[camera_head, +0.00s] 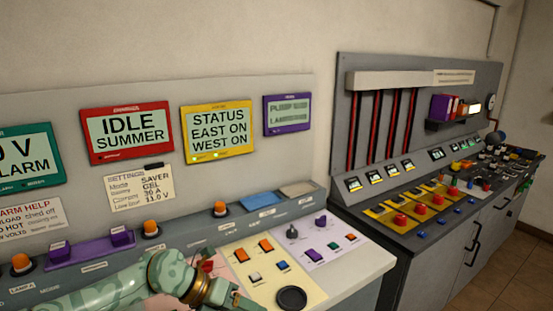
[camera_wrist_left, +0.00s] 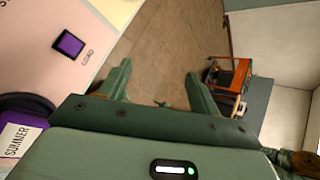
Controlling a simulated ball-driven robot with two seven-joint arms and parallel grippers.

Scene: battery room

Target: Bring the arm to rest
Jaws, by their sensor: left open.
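My left arm (camera_head: 150,283) comes in from the lower left in the head view, green and patterned, low in front of the control desk. Its gripper runs toward the bottom edge there, and its fingertips are not clear. In the left wrist view my left gripper (camera_wrist_left: 158,88) is open. Its two green fingers are wide apart with only floor seen between them, and it holds nothing. My right gripper is in neither view.
The desk panel (camera_head: 318,262) has several buttons, a knob and a round black part (camera_head: 291,298). A grey console (camera_head: 450,190) stands at the right. The wrist view shows brown floor (camera_wrist_left: 170,45), a pink panel (camera_wrist_left: 45,50) and an orange-brown piece of furniture (camera_wrist_left: 230,75).

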